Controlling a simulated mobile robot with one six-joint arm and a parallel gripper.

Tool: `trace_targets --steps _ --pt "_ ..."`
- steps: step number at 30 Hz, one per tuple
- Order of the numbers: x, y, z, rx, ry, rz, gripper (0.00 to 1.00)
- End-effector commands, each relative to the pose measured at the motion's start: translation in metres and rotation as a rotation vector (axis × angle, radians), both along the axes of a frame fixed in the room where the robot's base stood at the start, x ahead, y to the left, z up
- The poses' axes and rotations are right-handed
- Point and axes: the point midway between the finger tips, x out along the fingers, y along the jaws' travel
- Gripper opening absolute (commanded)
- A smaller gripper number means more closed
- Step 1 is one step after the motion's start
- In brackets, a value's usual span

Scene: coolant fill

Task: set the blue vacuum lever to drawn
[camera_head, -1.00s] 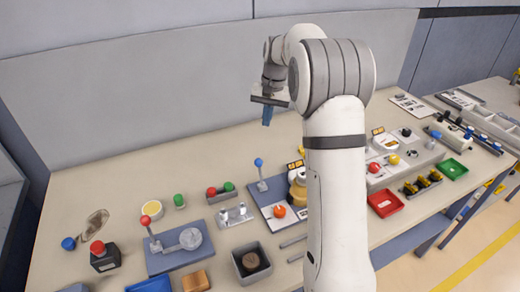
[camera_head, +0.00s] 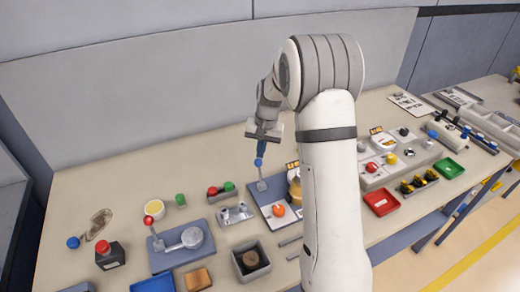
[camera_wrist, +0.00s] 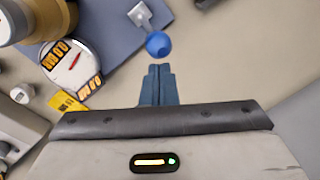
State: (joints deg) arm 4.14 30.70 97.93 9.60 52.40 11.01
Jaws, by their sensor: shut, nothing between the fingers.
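The blue vacuum lever has a blue ball knob (camera_head: 258,162) on a thin grey stem (camera_head: 261,178). It rises from the blue base plate (camera_head: 262,207) near the middle of the bench. My gripper (camera_head: 261,150) is shut and empty, pointing down just above the knob in the head view. In the wrist view the blue knob (camera_wrist: 158,45) lies just beyond my shut blue fingertips (camera_wrist: 158,70). A small gap shows between them there. The grey lever mount (camera_wrist: 140,13) is on the blue plate behind the knob.
A red-knobbed lever (camera_head: 149,220) on another blue plate stands to the left. An orange knob (camera_head: 279,210) and a yellow-and-white device (camera_head: 294,184) sit beside the blue lever. A grey box (camera_head: 250,262) stands in front. The bench behind the lever is clear.

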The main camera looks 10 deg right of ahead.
Motion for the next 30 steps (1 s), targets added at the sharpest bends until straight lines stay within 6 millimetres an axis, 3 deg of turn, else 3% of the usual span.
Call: trace_targets --steps 30 --pt "-0.0045 0.0061 0.0028 0.023 -0.110 0.017 0.00"
